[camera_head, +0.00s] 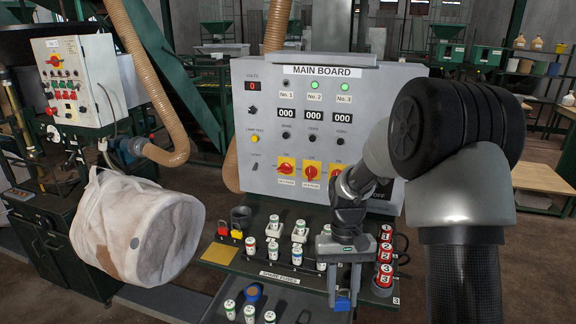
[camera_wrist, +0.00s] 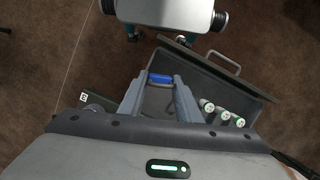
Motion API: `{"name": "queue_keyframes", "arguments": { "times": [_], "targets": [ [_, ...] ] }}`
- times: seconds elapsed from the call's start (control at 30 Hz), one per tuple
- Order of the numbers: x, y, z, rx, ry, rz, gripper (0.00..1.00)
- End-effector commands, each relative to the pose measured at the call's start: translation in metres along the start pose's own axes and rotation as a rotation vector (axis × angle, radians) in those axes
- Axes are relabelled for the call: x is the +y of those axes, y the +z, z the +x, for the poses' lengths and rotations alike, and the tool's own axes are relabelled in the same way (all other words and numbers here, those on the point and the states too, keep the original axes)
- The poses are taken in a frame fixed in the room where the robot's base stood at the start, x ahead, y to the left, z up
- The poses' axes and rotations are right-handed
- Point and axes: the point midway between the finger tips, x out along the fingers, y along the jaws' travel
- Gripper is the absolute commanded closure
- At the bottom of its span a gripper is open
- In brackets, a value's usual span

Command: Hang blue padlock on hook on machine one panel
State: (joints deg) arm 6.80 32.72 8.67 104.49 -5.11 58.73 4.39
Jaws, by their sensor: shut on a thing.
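A blue padlock (camera_head: 343,304) hangs between the fingertips of my gripper (camera_head: 343,285), low in front of the main board. In the wrist view the blue padlock (camera_wrist: 160,78) lies between the two finger ends of my gripper (camera_wrist: 158,88), which is shut on it. The machine panel (camera_head: 77,80) at the upper left is a pale box with red buttons and a red-yellow switch, far from my gripper. I cannot make out a hook on it. Whether this panel is machine one's is not legible.
The main board (camera_head: 310,140) stands behind my arm. Its shelf holds several spare fuses (camera_head: 272,252) and red and yellow padlocks (camera_head: 236,234). A grey tray (camera_wrist: 260,92) with fuses sits below my gripper. A white bulk bag (camera_head: 140,225) hangs left, below a tan hose (camera_head: 150,80).

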Motion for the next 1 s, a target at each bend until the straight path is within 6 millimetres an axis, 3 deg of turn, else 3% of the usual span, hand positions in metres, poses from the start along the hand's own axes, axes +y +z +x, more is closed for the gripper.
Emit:
{"name": "queue_keyframes", "arguments": {
  "times": [0.23, 0.37, 0.47, 0.7, 1.0],
  "targets": [
    [0.0, -0.001, 0.003, 0.0, 0.006, -0.02, 0.93],
    [0.001, -0.005, 0.014, 0.0, 0.05, -0.178, 0.93],
    [0.002, -0.01, 0.029, -0.002, 0.122, -0.432, 0.93],
    [0.002, -0.025, 0.062, -0.001, 0.355, -1.263, 0.93],
    [-0.008, -0.038, 0.09, 0.002, 0.611, -2.182, 0.93]
  ]
}}
